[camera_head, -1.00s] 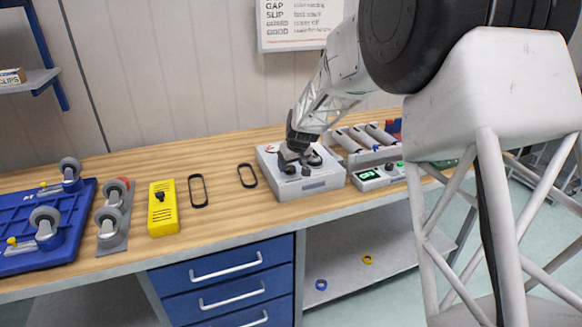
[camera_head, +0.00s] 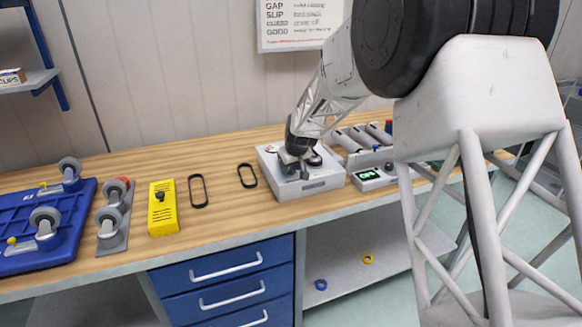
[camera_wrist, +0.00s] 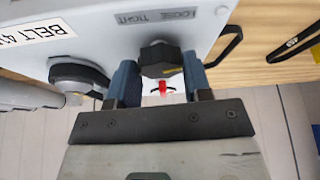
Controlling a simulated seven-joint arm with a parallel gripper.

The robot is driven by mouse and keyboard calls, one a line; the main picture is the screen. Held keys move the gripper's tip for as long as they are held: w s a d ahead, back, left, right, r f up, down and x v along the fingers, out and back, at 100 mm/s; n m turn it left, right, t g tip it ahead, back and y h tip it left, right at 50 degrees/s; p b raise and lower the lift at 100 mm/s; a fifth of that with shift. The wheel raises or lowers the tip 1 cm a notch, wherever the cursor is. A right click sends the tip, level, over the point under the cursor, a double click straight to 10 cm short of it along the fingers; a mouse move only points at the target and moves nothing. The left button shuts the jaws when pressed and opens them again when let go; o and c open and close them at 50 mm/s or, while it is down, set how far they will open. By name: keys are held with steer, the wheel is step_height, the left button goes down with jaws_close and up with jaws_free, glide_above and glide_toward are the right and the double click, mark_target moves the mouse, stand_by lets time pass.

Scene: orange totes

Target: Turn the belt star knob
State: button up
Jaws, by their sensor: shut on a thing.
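The belt star knob (camera_wrist: 160,60) is black and lobed, on the face of a light grey box (camera_head: 312,186). In the wrist view it sits between the two blue-grey fingers of my gripper (camera_wrist: 160,78), which is shut on it. LOOSE and TIGHT are printed on the box beside the knob. In the head view my gripper (camera_head: 296,164) is down on top of the box and mostly hides the knob. The knob's exact angle is hard to read.
A black round part (camera_wrist: 82,74) is on the box near one finger. Two black belts (camera_head: 198,191) (camera_head: 247,175) and a yellow block (camera_head: 163,208) lie to the left. A device with a green display (camera_head: 370,175) and a roller rack (camera_head: 362,137) stand close on the right.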

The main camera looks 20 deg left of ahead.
steer(key=shift+m, duration=0.6)
steer(key=shift+s+m+t+h, duration=0.1)
steer(key=shift+m+t+h, duration=0.35)
steer(key=shift+m, duration=0.8)
steer(key=shift+s+m+t+h, duration=0.1)
steer(key=shift+m+t+h, duration=0.3)
steer(key=shift+m, duration=0.85)
steer(key=shift+a+m+h, duration=0.1)
steer(key=shift+m+h, duration=0.5)
steer(key=shift+m, duration=0.75)
steer(key=shift+a+m+h, duration=0.1)
steer(key=shift+m+h, duration=0.45)
steer(key=shift+m, duration=0.8)
steer(key=shift+f, duration=0.1)
steer(key=o, duration=0.9)
steer(key=shift+v, duration=3.95)
